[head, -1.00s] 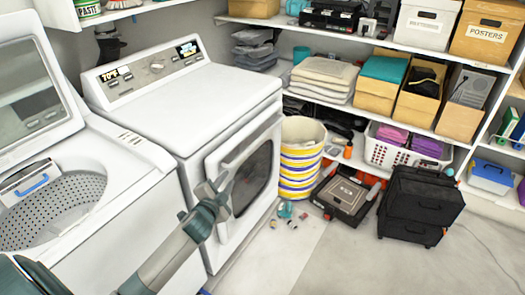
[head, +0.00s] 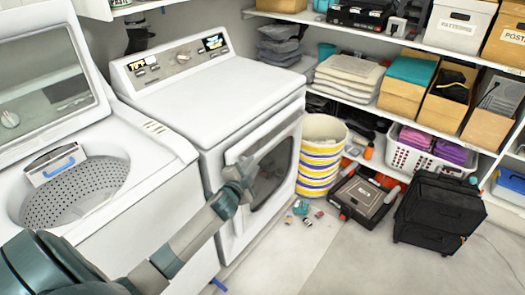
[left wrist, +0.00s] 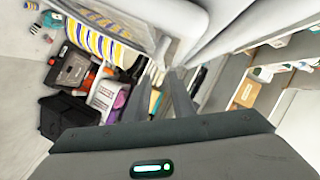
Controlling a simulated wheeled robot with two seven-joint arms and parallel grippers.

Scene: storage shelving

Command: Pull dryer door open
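The white dryer (head: 205,85) stands left of centre in the head view. Its front door (head: 272,172) has a dark window in a white frame and looks shut or very slightly proud; I cannot tell which. My left gripper (head: 243,178) is in front of the door's left side, close to its edge, and hides part of it. In the left wrist view the fingers (left wrist: 165,78) look a little apart, with their tips by a white edge of the dryer front (left wrist: 168,45). Contact is not clear. My right gripper is in neither view.
An open-lidded washer (head: 130,225) stands left of the dryer. A striped basket (head: 320,165) stands close right of the door. A dark toolbox (head: 362,197), small items (head: 303,209) and black cases (head: 440,210) are on the floor. Free floor lies at the front right.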

